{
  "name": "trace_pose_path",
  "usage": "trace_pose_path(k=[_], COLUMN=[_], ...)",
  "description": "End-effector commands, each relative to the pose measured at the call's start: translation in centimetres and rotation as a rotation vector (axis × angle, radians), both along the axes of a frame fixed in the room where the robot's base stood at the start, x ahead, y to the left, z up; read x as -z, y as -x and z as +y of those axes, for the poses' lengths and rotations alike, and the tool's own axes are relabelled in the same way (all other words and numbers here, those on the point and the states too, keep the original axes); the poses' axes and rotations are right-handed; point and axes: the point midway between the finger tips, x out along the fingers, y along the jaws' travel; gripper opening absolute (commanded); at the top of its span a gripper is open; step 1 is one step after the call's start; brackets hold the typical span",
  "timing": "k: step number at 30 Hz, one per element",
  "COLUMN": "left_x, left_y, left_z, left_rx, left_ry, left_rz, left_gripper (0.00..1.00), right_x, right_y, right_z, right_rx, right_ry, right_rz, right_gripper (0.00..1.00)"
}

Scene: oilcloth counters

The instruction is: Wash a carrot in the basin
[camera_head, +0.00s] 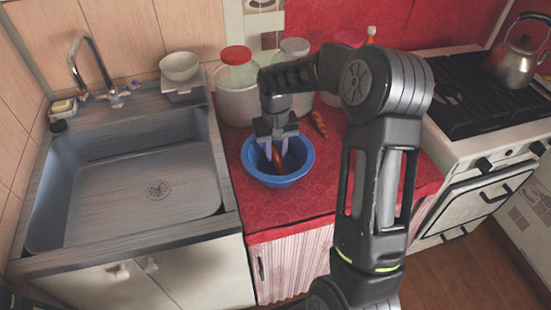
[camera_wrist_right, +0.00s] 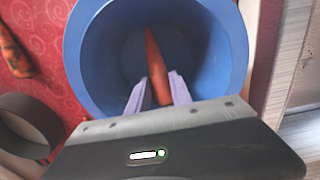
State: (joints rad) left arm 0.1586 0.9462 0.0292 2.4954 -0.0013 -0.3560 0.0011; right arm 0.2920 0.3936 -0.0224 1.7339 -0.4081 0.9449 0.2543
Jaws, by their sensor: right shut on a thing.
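A blue basin (camera_head: 251,173) stands on the red counter, right of the sink; it also fills much of the right wrist view (camera_wrist_right: 87,60). My right gripper (camera_head: 276,155) reaches down into the basin and is shut on a carrot (camera_wrist_right: 155,62). This carrot (camera_head: 282,161) is orange and lies between the pale fingers, inside the basin's rim. I cannot tell whether it touches the basin's bottom. A second carrot (camera_head: 319,123) lies on the red counter behind the basin, and shows at the left of the right wrist view (camera_wrist_right: 14,54). My left gripper is not in view.
A grey sink (camera_head: 120,180) with a tap (camera_head: 95,65) is at the left. Jars (camera_head: 236,95) stand behind the basin, and a bowl (camera_head: 180,66) sits on a scale. A stove (camera_head: 475,105) with a kettle (camera_head: 516,62) is at the right. The red counter's front is clear.

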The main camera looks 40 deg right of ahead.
Motion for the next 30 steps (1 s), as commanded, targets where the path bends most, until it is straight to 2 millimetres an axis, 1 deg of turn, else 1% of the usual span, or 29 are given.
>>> trace_pose_path(k=[1,3,30], left_x=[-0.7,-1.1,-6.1], left_y=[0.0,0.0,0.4], left_z=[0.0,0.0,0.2], left_rx=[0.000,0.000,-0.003], left_ry=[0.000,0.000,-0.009], left_rz=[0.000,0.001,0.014], left_gripper=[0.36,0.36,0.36], right_x=[-0.9,-1.5,-9.3], right_y=[0.0,0.0,0.0], right_z=[0.0,0.0,0.0], right_rx=[0.000,0.000,0.000], right_ry=[0.000,0.000,0.000], right_rz=[-0.001,-0.001,-0.001], right_gripper=[0.00,0.00,0.00])
